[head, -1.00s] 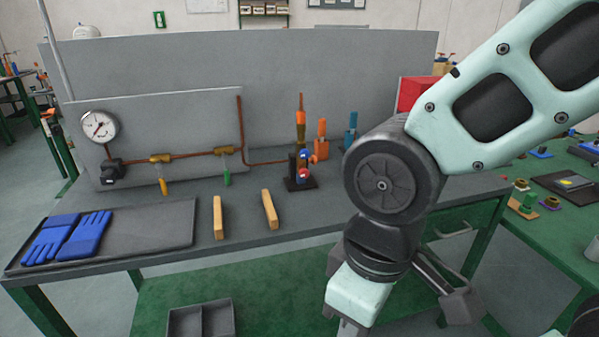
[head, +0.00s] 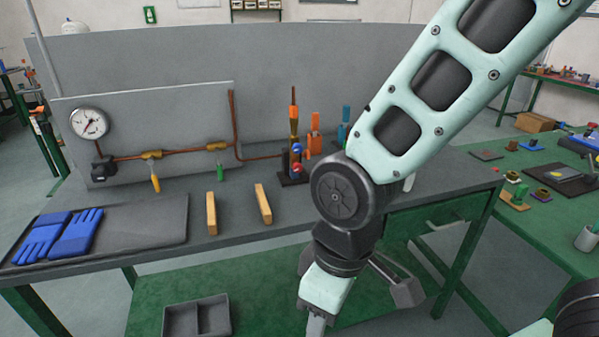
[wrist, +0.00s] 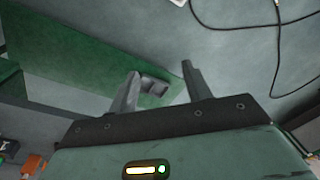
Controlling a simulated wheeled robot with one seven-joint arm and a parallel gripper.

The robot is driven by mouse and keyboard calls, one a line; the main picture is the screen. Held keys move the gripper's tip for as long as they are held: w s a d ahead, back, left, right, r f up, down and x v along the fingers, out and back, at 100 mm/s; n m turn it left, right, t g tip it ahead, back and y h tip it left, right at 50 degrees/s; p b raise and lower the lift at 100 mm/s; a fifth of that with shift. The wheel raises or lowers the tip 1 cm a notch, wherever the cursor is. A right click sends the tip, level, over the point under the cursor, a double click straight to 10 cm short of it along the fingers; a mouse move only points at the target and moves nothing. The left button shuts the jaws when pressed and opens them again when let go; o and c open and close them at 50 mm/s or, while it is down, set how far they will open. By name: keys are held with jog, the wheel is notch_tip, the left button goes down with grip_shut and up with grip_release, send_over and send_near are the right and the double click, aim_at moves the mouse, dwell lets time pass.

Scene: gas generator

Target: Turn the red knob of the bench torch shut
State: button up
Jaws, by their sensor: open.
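The bench torch (head: 294,140) stands upright on a small dark base at the back of the grey bench, right of the copper pipe. Its red knob (head: 296,168) faces me low on the torch, with a blue knob (head: 297,148) just above it. My gripper (wrist: 160,70) is open and empty in the wrist view, with its two dark fingers apart, pointing down towards the floor. In the head view my wrist hangs in front of the bench, to the right of and well below the torch, and the fingertips are not clearly seen. The torch does not show in the wrist view.
A pressure gauge (head: 88,122) and pipe with yellow and green valve handles are on a grey panel. Two wooden blocks (head: 263,203) stand on the bench left of the torch. Blue gloves (head: 75,235) lie on a dark tray. A grey bin (head: 197,318) sits below.

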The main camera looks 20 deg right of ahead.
jog(key=w+d+f+n+t+h, duration=0.2)
jog(key=w+d+f, duration=0.3)
jog(key=f, duration=0.4)
jog(key=w+d+f+n+t+h, duration=0.1)
jog(key=w+d+f+n+h, duration=0.15)
jog(key=w+f, duration=0.5)
jog(key=w+d+f+n+t+h+b, duration=0.1)
jog(key=w+d+f+n+t+h, duration=0.2)
jog(key=w+d+n, duration=0.4)
jog(key=n+t+y, duration=0.6)
jog(key=n+t, duration=0.6)
jog(key=n, duration=0.4)
send_near(299, 168)
jog(key=w+p, duration=0.2)
jog(key=w, duration=0.6)
jog(key=shift+w+f+p, duration=0.1)
jog(key=shift+p, duration=0.3)
